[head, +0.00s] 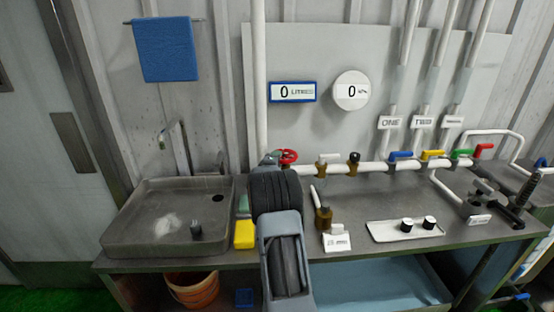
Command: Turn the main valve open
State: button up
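A red round handwheel (288,156) sits at the left end of the horizontal white pipe, at the foot of the tall pipe; I see no label naming it as the main valve. My arm rises from the bottom middle of the head view, and its far end, where my gripper (270,159) is, lies just left of the handwheel. My arm hides most of the gripper and its fingertips. I cannot tell whether it touches the wheel. A litre display (292,92) and a round gauge (351,91) above both read 0.
The pipe carries blue (401,155), yellow (432,154) and green (462,154) handles and a red lever (483,148) to the right. A brass tap (323,215) stands in front. A sink (168,232) and yellow block (244,235) are left. A tray (385,233) lies right.

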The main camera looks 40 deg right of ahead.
jog(key=shift+w+d, duration=0.15)
jog(key=shift+d, duration=0.15)
grip_shut()
dwell(0.4)
